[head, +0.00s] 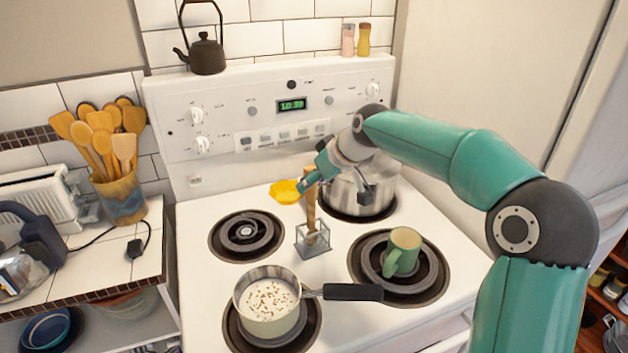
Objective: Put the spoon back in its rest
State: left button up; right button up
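The wooden spoon (311,212) stands nearly upright with its lower end in a small grey wire-frame rest (313,247) in the middle of the stove top. Its upper part is partly covered by my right gripper. My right gripper (338,188) reaches in from the right above the rest. Its two fingers look spread, one beside the spoon handle and the other in front of the steel pot. Whether the near finger touches the handle is unclear. My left gripper is not in the head view.
A steel pot (345,193) stands on the back right burner, a green mug (404,247) on the front right. A saucepan (262,318) with its black handle pointing right is at front left. A yellow dish (285,192) lies behind the rest.

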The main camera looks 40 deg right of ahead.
jog(key=v, duration=1.2)
jog(key=shift+b, duration=0.45)
dwell(0.4)
